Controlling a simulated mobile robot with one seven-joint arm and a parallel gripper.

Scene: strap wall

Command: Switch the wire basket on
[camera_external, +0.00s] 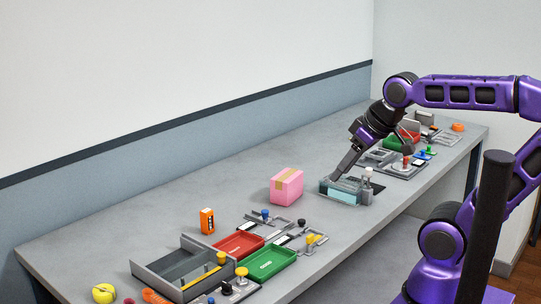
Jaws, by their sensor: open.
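My gripper (334,177) is open and points down at the back left rim of a small grey-framed box with pale teal inside (343,193). This may be the wire basket, but it is too small to be sure. I cannot tell whether the fingertips touch its rim. A grey post with a pale top (367,187) stands at the box's right end; whether it is a switch is not clear. My arm reaches in from the right, above the bench.
A pink box (286,187) stands left of the grey-framed box on the long grey bench (180,224). Red (239,245) and green (270,262) trays, a grey divided box (165,268) and an orange device (207,221) are nearer. More fixtures (402,165) crowd the far right end.

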